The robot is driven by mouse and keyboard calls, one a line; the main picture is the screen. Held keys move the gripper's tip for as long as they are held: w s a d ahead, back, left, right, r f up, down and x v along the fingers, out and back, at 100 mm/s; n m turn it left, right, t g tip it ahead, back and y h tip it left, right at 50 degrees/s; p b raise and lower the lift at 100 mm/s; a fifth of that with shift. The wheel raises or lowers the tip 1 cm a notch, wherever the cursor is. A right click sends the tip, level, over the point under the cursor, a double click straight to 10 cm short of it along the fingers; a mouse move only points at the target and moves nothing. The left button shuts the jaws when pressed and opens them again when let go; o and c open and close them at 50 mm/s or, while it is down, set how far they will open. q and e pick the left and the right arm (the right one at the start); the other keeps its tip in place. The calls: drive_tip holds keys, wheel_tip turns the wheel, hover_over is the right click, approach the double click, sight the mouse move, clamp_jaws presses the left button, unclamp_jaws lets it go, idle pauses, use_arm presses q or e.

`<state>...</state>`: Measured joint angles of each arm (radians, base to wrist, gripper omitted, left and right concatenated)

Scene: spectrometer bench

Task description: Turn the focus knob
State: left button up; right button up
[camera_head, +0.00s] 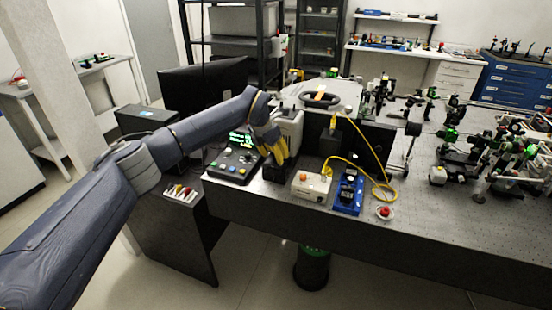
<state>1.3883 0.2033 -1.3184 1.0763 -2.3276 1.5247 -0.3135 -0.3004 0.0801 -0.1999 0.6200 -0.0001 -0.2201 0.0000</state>
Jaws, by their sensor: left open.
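My left gripper (281,158), with yellow fingers, comes in from the left and points down over the near left part of the optical table. It is open, and no object shows between its fingers. It is just right of a black control box (233,165) with a lit green display and several coloured buttons or knobs. A white box (312,185) with an orange knob on top (302,176) is to the right of the fingers. I cannot tell which part is the focus knob; it may be small or hidden behind the gripper. My right gripper is out of view.
A blue stand (348,193) with a black part, a yellow cable (377,174) and a red button (385,211) are to the right. A white instrument (290,125) and a dark monitor (202,88) are behind the hand. Optics crowd the table's right side.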

use_arm(q)
drive_tip(key=shift+x, duration=1.15)
drive_tip(key=shift+o, duration=0.3)
clamp_jaws()
